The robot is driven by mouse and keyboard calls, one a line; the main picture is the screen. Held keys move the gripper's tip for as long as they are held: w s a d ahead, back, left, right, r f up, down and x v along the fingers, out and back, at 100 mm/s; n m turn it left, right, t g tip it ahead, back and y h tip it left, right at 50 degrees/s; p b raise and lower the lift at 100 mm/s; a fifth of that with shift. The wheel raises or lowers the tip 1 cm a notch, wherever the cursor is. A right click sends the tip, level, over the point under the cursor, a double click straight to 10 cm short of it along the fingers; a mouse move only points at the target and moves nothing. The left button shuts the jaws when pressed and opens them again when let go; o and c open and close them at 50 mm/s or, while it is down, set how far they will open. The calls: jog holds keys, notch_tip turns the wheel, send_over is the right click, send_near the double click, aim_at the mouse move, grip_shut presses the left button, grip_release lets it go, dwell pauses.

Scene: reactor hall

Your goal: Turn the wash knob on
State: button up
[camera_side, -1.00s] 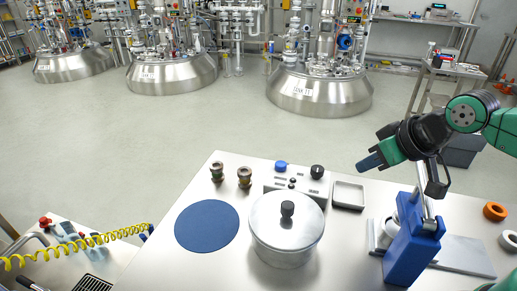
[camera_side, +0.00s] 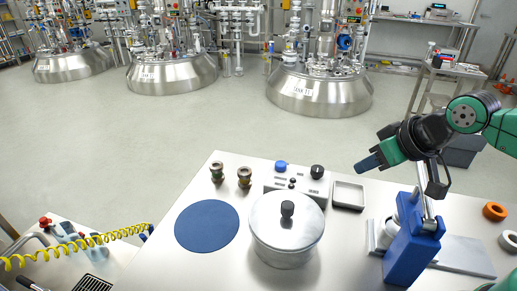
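A small grey control box (camera_side: 304,184) stands on the white table behind the steel pot. A blue knob (camera_side: 281,166) is at its left and a black knob (camera_side: 317,171) at its right. Small dark controls (camera_side: 292,183) sit between them. No label is readable, so I cannot tell which knob is the wash knob, nor its setting. My gripper (camera_side: 368,162) is at the right, in the air, pointing left and down, apart from both knobs. Its fingers are too small to tell open from shut. The pot hides the box's front part.
The lidded pot (camera_side: 272,232) stands in front of the box. A blue round mat (camera_side: 207,226) and two small dark-topped fittings (camera_side: 244,177) are left. A shallow metal tray (camera_side: 348,195) lies right of the box. A blue upright device (camera_side: 412,252) stands below my arm.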

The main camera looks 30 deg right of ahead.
jog(key=o, duration=0.3)
jog(key=shift+w+r, duration=0.15)
jog(key=shift+w, duration=0.05)
jog(key=o, duration=0.4)
jog(key=w+n+g, duration=0.2)
jog(key=w, duration=0.1)
jog(key=w+r+g, duration=0.1)
jog(key=w, duration=0.1)
jog(key=shift+w+d+n, duration=0.15)
jog(key=shift+n, duration=0.25)
jog(key=n+g, duration=0.3)
jog(key=g, duration=0.1)
send_over(319, 168)
notch_tip(319, 168, down, 4)
jog(key=shift+f, duration=3.25)
grip_shut()
